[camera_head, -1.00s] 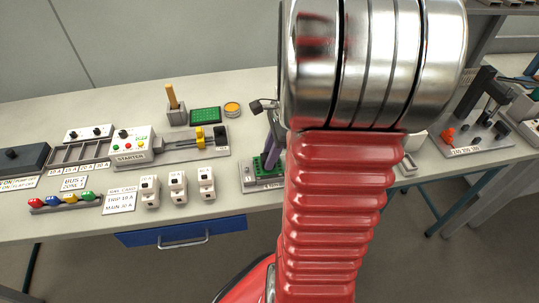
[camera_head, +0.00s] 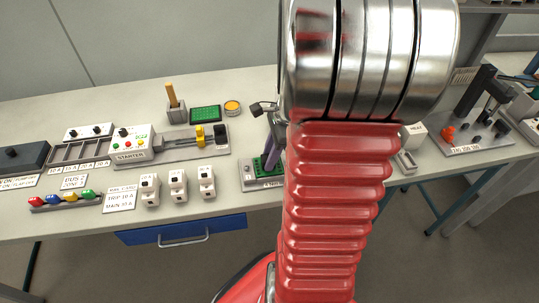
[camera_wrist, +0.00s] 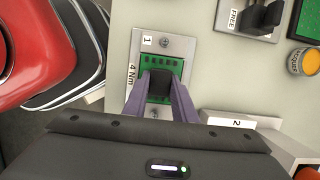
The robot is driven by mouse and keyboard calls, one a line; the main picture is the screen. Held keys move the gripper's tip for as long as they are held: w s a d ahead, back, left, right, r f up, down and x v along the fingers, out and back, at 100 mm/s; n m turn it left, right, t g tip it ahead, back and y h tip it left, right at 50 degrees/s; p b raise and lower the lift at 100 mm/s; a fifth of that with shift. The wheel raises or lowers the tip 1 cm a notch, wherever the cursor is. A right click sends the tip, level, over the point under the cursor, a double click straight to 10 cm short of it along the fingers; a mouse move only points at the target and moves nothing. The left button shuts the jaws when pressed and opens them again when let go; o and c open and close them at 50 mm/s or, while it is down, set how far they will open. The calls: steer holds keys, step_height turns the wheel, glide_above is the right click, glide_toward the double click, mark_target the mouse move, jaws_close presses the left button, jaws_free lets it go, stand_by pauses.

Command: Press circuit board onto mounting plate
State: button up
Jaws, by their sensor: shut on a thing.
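The green circuit board (camera_wrist: 163,66) lies over the grey mounting plate (camera_wrist: 172,44), which is marked "1" and "4 Nm". My gripper (camera_wrist: 160,94) has its purple fingers shut on a dark block on the board. In the wrist view the board looks lined up with the plate; whether it is fully seated cannot be told. In the head view a corner of the board (camera_head: 257,165) and part of the plate (camera_head: 248,184) show at the bench's front, beside one purple finger (camera_head: 275,148). My red arm hides the rest.
A starter panel (camera_head: 130,157) with a lever unit, several white breakers (camera_head: 178,185) and a second green board (camera_head: 205,114) stand to the left. An orange round tin (camera_head: 232,107) is behind. The bench's front edge (camera_head: 215,203) runs close to the plate.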

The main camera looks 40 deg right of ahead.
steer(key=shift+f, duration=0.4)
steer(key=o, duration=1.2)
steer(key=shift+c, duration=0.2)
steer(key=v, duration=1.3)
steer(key=shift+r, duration=0.35)
